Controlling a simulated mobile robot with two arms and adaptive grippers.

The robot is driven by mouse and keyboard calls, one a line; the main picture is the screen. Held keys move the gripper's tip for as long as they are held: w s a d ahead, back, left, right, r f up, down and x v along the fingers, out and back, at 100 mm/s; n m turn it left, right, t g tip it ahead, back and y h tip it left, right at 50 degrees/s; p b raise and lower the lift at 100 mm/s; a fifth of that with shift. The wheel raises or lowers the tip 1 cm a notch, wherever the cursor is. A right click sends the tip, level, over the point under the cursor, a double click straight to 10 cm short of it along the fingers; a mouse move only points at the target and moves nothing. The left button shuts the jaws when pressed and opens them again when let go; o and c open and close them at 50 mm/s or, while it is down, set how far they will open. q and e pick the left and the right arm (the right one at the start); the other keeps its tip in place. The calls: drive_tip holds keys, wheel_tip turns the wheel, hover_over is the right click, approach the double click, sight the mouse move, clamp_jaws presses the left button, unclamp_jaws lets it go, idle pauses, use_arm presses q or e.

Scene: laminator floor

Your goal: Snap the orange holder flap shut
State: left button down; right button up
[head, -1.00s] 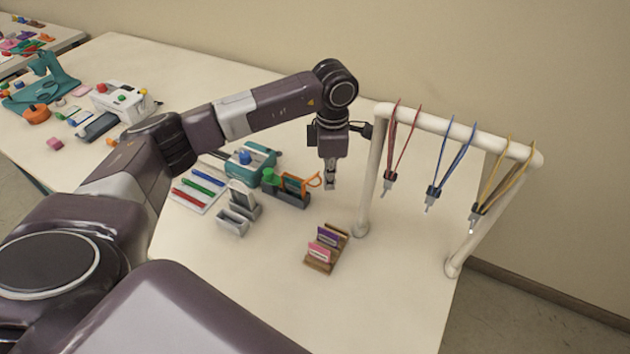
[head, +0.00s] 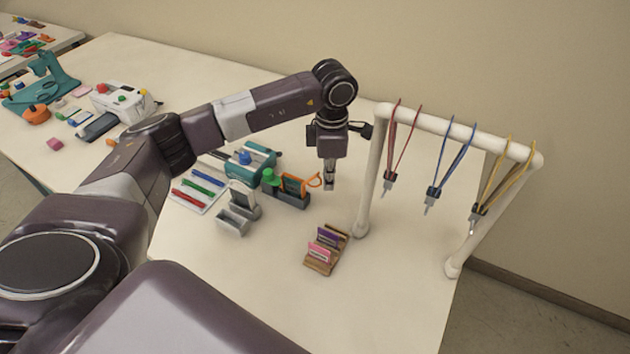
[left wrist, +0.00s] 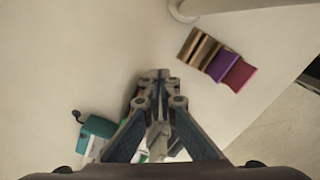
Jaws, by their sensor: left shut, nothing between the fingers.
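The orange holder (head: 293,184) stands in a dark base near the middle of the table in the head view. Its orange flap (head: 315,181) sticks out to the right and looks open. My left gripper (head: 329,187) points down just right of the flap, shut and empty. I cannot tell whether its fingertips touch the flap. In the left wrist view the shut fingers (left wrist: 158,75) point over bare table, and the holder is mostly hidden behind the gripper. My right gripper is not in view.
A white rack (head: 455,128) with hanging coloured lanyards stands close to the right of my gripper. A brown card stand (head: 318,268) is in front. A teal device (head: 238,168), a grey stand (head: 233,222) and a pen tray (head: 180,205) are to the left. The table's front right is clear.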

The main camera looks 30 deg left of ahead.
sight(311, 178)
use_arm(q)
drive_tip(key=shift+s+a+b, duration=0.1)
drive_tip(key=shift+a+b, duration=0.45)
drive_tip(key=shift+a, duration=1.85)
drive_tip(key=shift+d+r+p, duration=0.2)
drive_tip(key=shift+r+p, duration=0.5)
drive_tip(key=shift+r, duration=0.5)
drive_tip(key=shift+d+r+p, duration=0.15)
drive_tip(key=shift+r+p, duration=0.55)
drive_tip(key=shift+r, duration=0.45)
drive_tip(key=shift+d+r+p, duration=0.2)
drive_tip(key=shift+r+p, duration=0.5)
drive_tip(key=shift+r, duration=0.5)
